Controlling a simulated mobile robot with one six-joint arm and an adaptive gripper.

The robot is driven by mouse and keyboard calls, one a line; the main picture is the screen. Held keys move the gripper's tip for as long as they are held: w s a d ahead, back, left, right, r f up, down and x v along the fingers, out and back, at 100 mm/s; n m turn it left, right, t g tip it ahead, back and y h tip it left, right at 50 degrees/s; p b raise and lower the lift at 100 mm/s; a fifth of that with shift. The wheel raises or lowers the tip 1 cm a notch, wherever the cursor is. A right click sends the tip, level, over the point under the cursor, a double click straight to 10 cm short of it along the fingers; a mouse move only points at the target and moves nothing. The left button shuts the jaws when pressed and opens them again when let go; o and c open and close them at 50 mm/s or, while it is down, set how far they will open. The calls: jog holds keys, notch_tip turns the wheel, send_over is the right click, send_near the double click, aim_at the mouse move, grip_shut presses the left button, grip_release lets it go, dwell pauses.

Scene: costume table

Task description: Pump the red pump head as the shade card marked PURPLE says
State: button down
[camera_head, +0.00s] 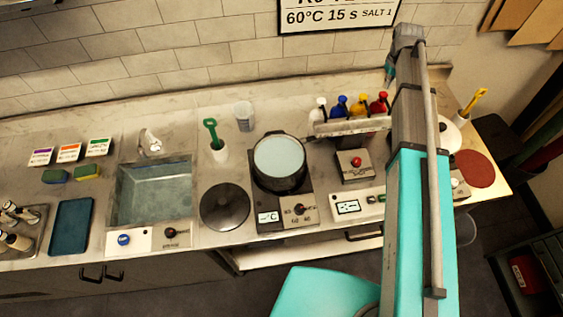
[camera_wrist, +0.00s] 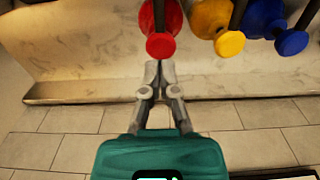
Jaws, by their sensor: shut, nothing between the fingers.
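The red pump head (camera_wrist: 160,45) is in the upper middle of the wrist view. My gripper (camera_wrist: 159,66) is shut and empty, its fingertips right by the red head's near edge; I cannot tell whether they touch. In the head view the red pump (camera_head: 379,103) stands at the right end of the row, close to my arm. The card with the purple band (camera_head: 41,156) is leftmost of the three shade cards at the far left; its writing is too small to read.
The yellow pump head (camera_wrist: 230,43) and blue pump head (camera_wrist: 291,42) are right of the red one in the wrist view. A white-topped pump (camera_head: 319,108) ends the row. A pot (camera_head: 279,163), a red-button box (camera_head: 355,164) and a sink (camera_head: 154,192) stand along the counter.

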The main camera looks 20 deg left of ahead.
aim_at(384, 93)
jog(key=shift+f+b, duration=2)
jog(key=shift+r, duration=0.1)
jog(key=shift+r+p, duration=1.9)
jog(key=shift+p, duration=0.1)
notch_tip(384, 93, up, 6)
jog(key=p, duration=0.6)
dwell(0.5)
jog(key=s+d+f+m+b, duration=0.3)
jog(key=s+d+f+b, duration=0.5)
jog(key=s, duration=0.4)
jog(key=s+d+f+m+b, duration=0.3)
jog(key=s+d+f+b, duration=0.5)
jog(key=s+f+b, duration=0.3)
jog(key=shift+s+d+m, duration=0.15)
jog(key=shift+s+m, duration=0.25)
jog(key=shift+s, duration=0.5)
